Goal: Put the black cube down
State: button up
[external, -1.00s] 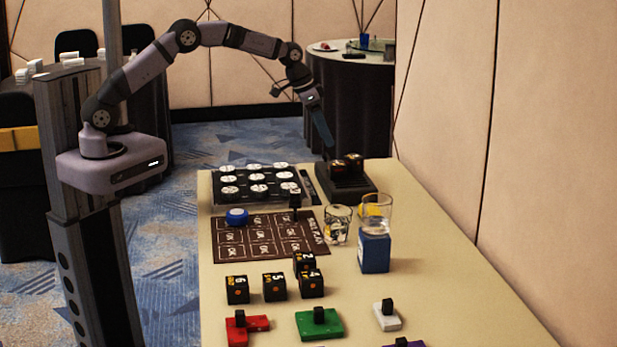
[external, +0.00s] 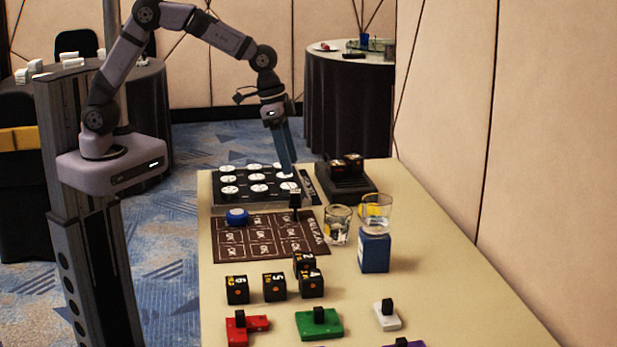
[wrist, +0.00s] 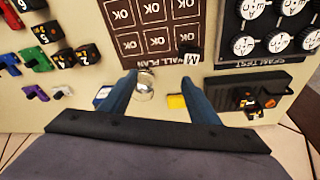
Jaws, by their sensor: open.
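My gripper (external: 289,172) is open and points down over the right edge of the white-disc panel. In the wrist view its two fingers (wrist: 160,80) are spread with nothing gripped between them. Which black cube the task means is unclear.
The wall-plan board (external: 240,246) has a blue round piece (external: 237,216) at its left. Two clear glasses (external: 338,226) stand to its right, one behind a blue box (external: 375,254). Coloured blocks (external: 319,323) lie in front. The right front table is clear.

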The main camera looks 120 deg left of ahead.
jog(key=s+d+f+m+g+h, duration=0.1)
jog(key=s+d+m, duration=0.15)
jog(key=d, duration=0.65)
jog(key=s+d+f+m, duration=0.1)
jog(key=s+d, duration=0.3)
jog(key=d, duration=0.5)
jog(key=s+d+f+m+g, duration=0.1)
jog(key=s+d+f+m, duration=0.1)
jog(key=s+d, duration=0.7)
jog(key=s, duration=0.3)
jog(key=shift+d+f+g, duration=0.2)
jog(key=shift+g, duration=0.1)
jog(key=shift+r, duration=0.1)
notch_tip(320, 180, up, 3)
jog(key=p, duration=0.3)
